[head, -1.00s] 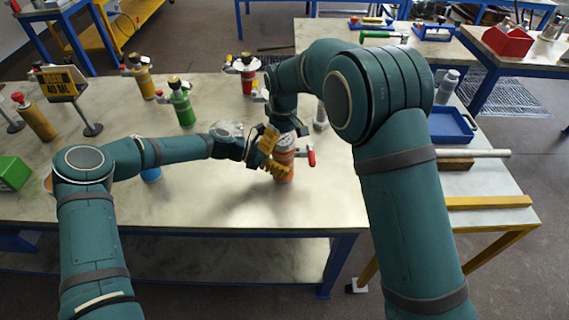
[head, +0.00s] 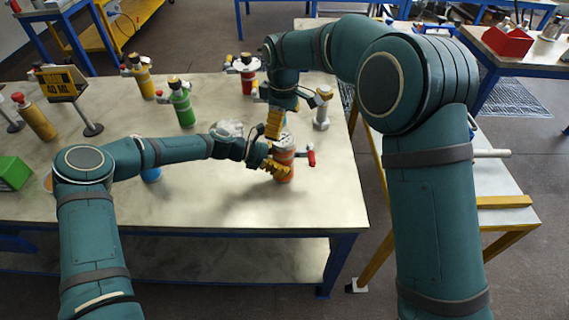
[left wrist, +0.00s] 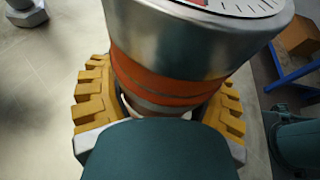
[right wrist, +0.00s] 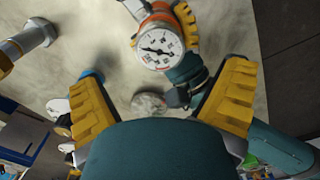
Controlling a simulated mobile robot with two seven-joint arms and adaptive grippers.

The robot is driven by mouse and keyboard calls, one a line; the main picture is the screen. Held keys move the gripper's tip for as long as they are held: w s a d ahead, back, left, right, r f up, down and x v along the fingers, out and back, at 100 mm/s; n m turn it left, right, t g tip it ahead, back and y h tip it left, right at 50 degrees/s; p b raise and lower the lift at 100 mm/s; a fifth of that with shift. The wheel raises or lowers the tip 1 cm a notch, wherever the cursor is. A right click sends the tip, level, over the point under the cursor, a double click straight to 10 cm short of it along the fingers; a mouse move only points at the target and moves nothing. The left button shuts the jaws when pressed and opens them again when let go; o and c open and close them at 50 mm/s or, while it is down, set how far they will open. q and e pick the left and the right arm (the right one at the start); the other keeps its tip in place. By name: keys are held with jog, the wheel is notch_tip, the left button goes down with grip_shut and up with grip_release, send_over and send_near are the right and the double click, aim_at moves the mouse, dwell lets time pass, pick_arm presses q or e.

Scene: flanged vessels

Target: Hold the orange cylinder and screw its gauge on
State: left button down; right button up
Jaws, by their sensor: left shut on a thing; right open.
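The orange cylinder (head: 284,166) stands near the front right of the table, with a red-tipped side handle (head: 311,158). My left gripper (head: 274,168) is shut around its body. In the left wrist view its yellow pads lie on both sides of the orange-banded cylinder (left wrist: 165,88). The gauge (right wrist: 159,46), a round white dial in a silver case, sits at the cylinder's top; how tightly it is seated cannot be told. My right gripper (head: 275,128) is above and behind the cylinder. Its fingers are wide apart and empty in the right wrist view (right wrist: 162,105), clear of the gauge.
A green vessel (head: 181,104), a yellow vessel (head: 143,78) and a red vessel (head: 246,75) stand farther back. A silver fitting (head: 321,110) stands behind the cylinder to the right. A sign (head: 60,82) and a green box (head: 14,172) are at left. The table's front is clear.

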aim_at(283, 138)
jog(key=shift+r+n, duration=0.15)
jog(key=shift+n, duration=0.15)
jog(key=shift+f, duration=4)
jog(key=c, duration=1.3)
jog(key=shift+m, duration=1.7)
jog(key=o, duration=1.4)
